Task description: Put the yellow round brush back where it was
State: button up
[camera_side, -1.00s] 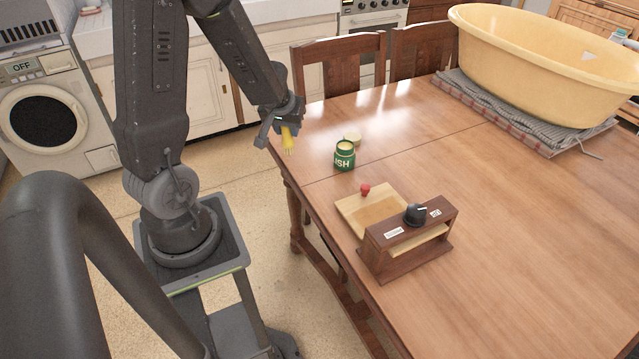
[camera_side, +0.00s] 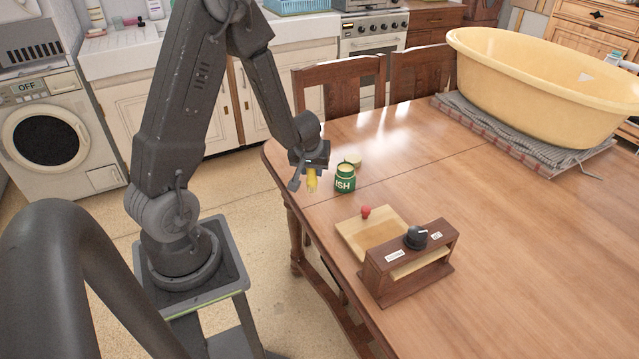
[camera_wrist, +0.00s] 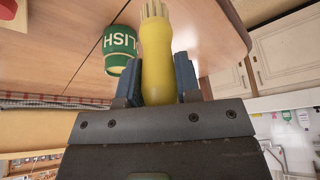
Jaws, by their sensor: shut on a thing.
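My gripper (camera_side: 311,168) is shut on the yellow round brush (camera_side: 312,183), which hangs bristles down near the table's left edge in the side view. In the wrist view the brush (camera_wrist: 156,50) stands between the two fingers (camera_wrist: 158,85), its pale bristles at the top of the picture. A green polish jar (camera_side: 345,180) stands open on the table just right of the brush, with pale contents showing. The jar also shows in the wrist view (camera_wrist: 119,45).
A wooden box (camera_side: 410,264) with a black knob and a light wooden board or drawer (camera_side: 361,238) with a red knob stand nearer on the table (camera_side: 520,230). A yellow tub (camera_side: 540,85) rests on a folded cloth at the back right. Chairs (camera_side: 340,88) line the far edge.

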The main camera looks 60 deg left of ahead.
jog(key=shift+w+d+f, duration=0.2)
jog(key=shift+w+f, duration=0.1)
jog(key=shift+f, duration=0.55)
jog(key=shift+w+d+f, duration=0.15)
jog(key=shift+w+f, duration=0.1)
jog(key=shift+f, duration=0.65)
jog(key=shift+w+d+f, duration=0.2)
jog(key=shift+w+f, duration=0.1)
jog(key=shift+f, duration=0.55)
jog(key=shift+f, duration=0.15)
jog(key=o, duration=0.9)
jog(key=shift+o, duration=0.2)
